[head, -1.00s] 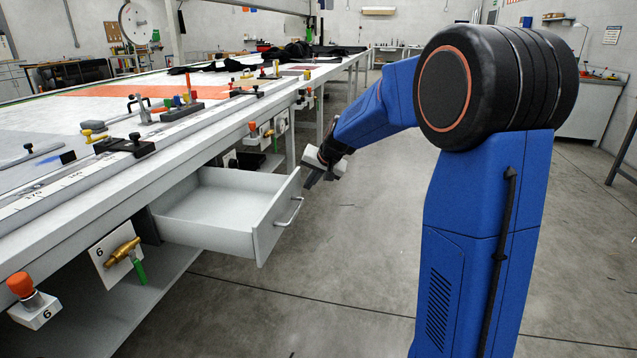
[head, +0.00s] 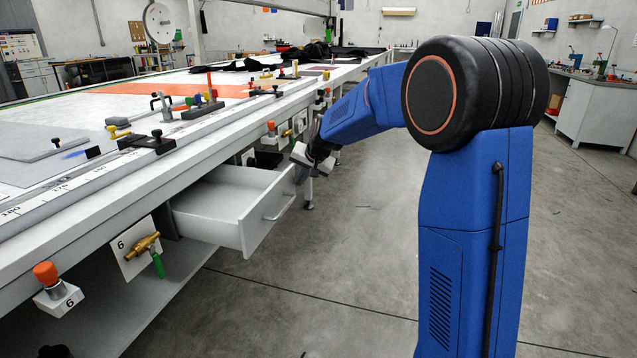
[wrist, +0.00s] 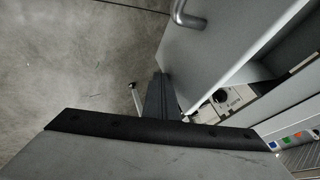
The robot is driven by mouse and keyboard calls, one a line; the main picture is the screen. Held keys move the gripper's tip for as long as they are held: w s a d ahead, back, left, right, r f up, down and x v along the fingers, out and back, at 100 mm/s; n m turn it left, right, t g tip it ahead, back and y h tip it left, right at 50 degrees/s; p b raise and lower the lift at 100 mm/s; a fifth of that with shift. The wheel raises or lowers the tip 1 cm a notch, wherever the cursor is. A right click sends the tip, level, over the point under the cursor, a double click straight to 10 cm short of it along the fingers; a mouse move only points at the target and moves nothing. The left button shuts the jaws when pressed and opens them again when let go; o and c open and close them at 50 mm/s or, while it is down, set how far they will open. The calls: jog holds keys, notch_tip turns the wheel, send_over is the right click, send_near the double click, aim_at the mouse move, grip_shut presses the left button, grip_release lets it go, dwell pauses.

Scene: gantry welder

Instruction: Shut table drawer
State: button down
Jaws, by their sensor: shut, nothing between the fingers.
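The white table drawer (head: 215,207) stands partly pulled out from under the long table's edge and is empty where I see inside. Its front panel (head: 268,212) carries a bar handle (head: 281,206), also at the top of the wrist view (wrist: 180,14). My gripper (head: 300,160) is at the far upper end of the front panel. In the wrist view my shut fingers (wrist: 158,98) reach the edge of the front panel (wrist: 205,50) and seem to touch it. They hold nothing, and the handle is apart from them.
The long table (head: 75,215) runs away along the left, with clamps on top. A brass valve (head: 145,243) and an orange knob (head: 45,273) stick out below its edge, nearer than the drawer. The concrete floor (head: 330,270) right of the drawer is clear.

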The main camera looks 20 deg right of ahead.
aim_at(243, 168)
jog(key=w+a, duration=0.4)
jog(key=a, duration=0.1)
jog(key=w+a, duration=0.4)
jog(key=a, duration=0.2)
jog(key=w+a, duration=0.4)
jog(key=a, duration=0.1)
jog(key=shift+w+a, duration=0.15)
jog(key=shift+a, duration=0.2)
jog(key=shift+w+a+r, duration=0.1)
jog(key=shift+w+a, duration=0.25)
jog(key=shift+a, duration=0.15)
jog(key=shift+r, duration=0.1)
